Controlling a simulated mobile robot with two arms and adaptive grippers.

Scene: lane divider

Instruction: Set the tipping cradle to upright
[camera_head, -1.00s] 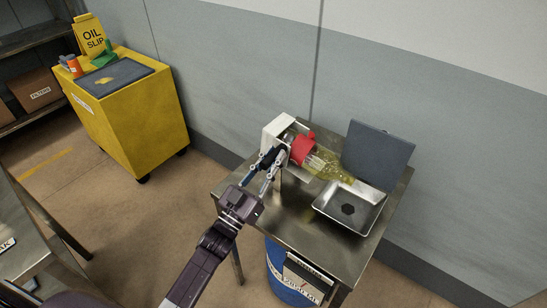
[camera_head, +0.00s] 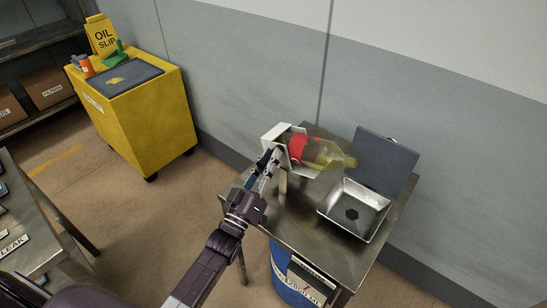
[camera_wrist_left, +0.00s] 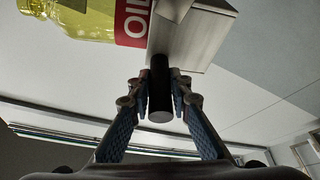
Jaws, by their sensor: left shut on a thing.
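The tipping cradle (camera_head: 279,137) is a pale box-like bracket at the back left of the metal table. It holds a clear yellow oil bottle (camera_head: 325,152) with a red label. The bottle lies on its side, almost level in the picture, neck to the right. My left gripper (camera_head: 271,160) is at the cradle's near side. In the left wrist view it is shut on a dark round handle (camera_wrist_left: 160,97), with the grey cradle body (camera_wrist_left: 203,38) and the bottle (camera_wrist_left: 92,20) just beyond. My right gripper is not in view.
A square metal drain pan (camera_head: 334,208) with a dark centre and a raised dark panel (camera_head: 387,165) stand on the table (camera_head: 300,225), right of the cradle. A blue drum (camera_head: 285,272) is below. A yellow cabinet (camera_head: 145,120) stands left, with open floor between.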

